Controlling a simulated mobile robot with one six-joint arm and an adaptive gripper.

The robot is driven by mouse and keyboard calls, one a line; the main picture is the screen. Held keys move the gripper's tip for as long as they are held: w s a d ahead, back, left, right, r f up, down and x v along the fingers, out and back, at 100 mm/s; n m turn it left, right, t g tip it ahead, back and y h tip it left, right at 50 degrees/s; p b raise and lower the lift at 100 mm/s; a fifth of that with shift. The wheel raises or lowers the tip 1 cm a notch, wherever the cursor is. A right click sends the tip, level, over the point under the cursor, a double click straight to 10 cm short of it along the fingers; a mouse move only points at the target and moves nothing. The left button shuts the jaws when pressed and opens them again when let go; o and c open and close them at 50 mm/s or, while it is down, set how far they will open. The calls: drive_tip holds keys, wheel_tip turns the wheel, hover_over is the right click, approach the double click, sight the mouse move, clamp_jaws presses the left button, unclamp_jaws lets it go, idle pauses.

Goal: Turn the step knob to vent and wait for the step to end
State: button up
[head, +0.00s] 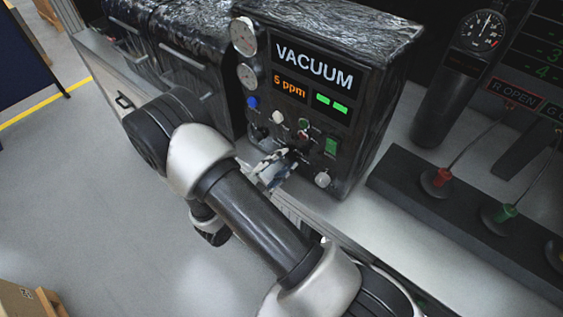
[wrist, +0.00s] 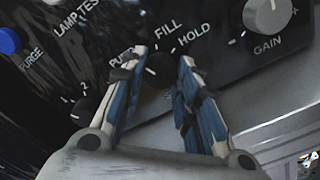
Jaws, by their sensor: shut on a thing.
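The step knob (wrist: 157,72) is a small black dial on the dark panel. In the wrist view the words FILL and HOLD show beside it, and a third word starting PU is partly covered by a finger. No vent label can be read. My gripper (wrist: 160,68) has its blue-padded fingers on both sides of the knob and is shut on it. A pale mark shows on the knob, but its setting is unclear. In the head view my gripper (head: 277,168) is at the lower panel and hides the knob. The panel display (head: 314,68) reads VACUUM.
The panel also has an orange 5 ppm readout (head: 290,87), green bars (head: 331,103), two gauges and a green switch (head: 331,146). Near my fingers are a GAIN knob (wrist: 268,14) and a blue PURGE button (wrist: 9,41).

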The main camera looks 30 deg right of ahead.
drive_tip(key=shift+c, duration=0.7)
drive_tip(key=shift+n, duration=0.3)
drive_tip(key=n, duration=0.3)
drive_tip(key=shift+p, duration=0.3)
drive_tip(key=n+p, duration=0.1)
drive_tip(key=n, duration=0.4)
drive_tip(key=shift+n, duration=0.3)
drive_tip(key=o, duration=1.1)
